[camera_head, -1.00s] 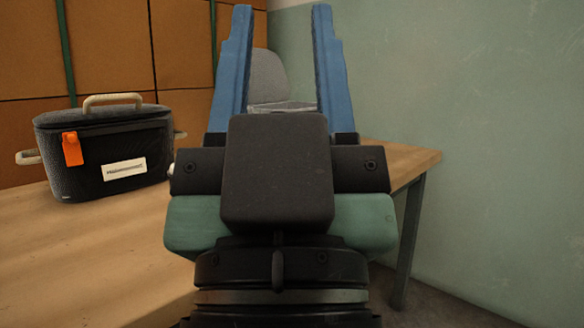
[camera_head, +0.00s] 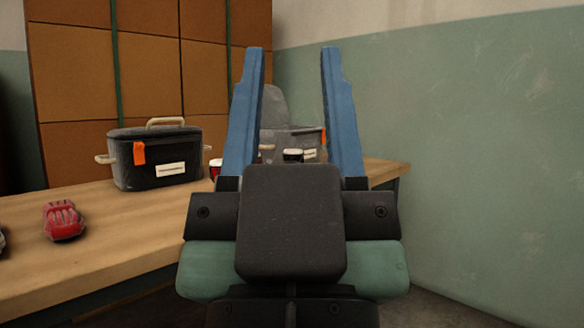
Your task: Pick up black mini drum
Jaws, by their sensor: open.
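My gripper (camera_head: 292,52) is open and empty, its two blue fingers pointing up and away over the table.
A wooden table (camera_head: 110,225) runs along the left and back. On it are a dark grey bag (camera_head: 155,160) with an orange tag, a red toy car (camera_head: 63,220) and a grey bag (camera_head: 283,140) behind the fingers. A green wall (camera_head: 480,160) stands at the right.

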